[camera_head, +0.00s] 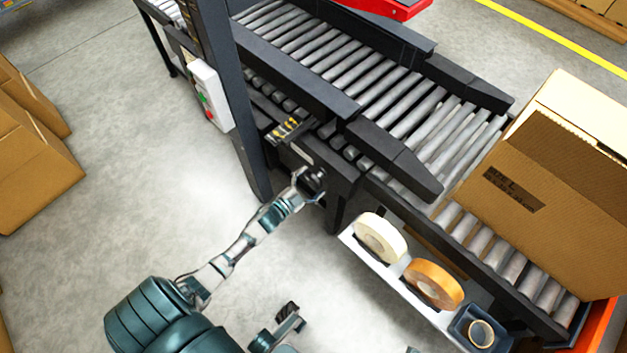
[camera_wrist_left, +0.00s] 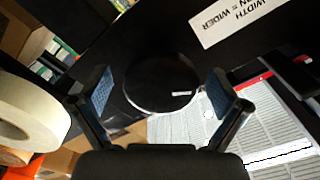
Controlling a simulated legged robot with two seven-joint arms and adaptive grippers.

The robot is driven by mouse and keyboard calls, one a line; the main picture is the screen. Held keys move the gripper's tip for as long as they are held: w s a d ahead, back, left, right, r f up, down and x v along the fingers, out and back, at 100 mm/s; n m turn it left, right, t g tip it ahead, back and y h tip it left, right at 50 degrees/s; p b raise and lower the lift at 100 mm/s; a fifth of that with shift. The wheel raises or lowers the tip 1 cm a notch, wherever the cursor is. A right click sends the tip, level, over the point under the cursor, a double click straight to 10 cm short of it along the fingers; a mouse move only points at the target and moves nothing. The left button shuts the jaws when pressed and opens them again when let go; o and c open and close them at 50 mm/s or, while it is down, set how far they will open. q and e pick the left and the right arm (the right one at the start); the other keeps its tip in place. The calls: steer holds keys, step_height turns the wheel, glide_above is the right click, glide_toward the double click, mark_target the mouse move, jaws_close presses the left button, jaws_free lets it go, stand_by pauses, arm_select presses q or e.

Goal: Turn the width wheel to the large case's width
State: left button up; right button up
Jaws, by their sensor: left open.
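The width wheel (camera_wrist_left: 160,82) is a round black knob with a small white mark, seen face-on in the left wrist view. In the head view the wheel (camera_head: 314,180) is on the machine's near side, partly hidden by my gripper. My left gripper (camera_head: 308,187) is open, and its blue-padded fingers (camera_wrist_left: 162,94) stand on either side of the wheel. I cannot tell whether they touch it. A white label (camera_wrist_left: 240,18) reading "WIDTH" is beside the wheel. The large case (camera_head: 555,185) is a brown carton on the rollers at right. A dark-tipped arm part of mine shows at the bottom.
A black post (camera_head: 232,100) with a white button box (camera_head: 210,95) stands left of the wheel. A yellow-marked scale (camera_head: 290,129) is above it. A shelf with tape rolls (camera_head: 380,237) is close at right. Cartons (camera_head: 35,150) stand far left. Floor between is clear.

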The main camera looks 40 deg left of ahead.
arm_select(q)
steer(key=s+a, duration=0.1)
steer(key=s, duration=1)
steer(key=shift+s, duration=0.25)
steer(key=shift+f, duration=0.1)
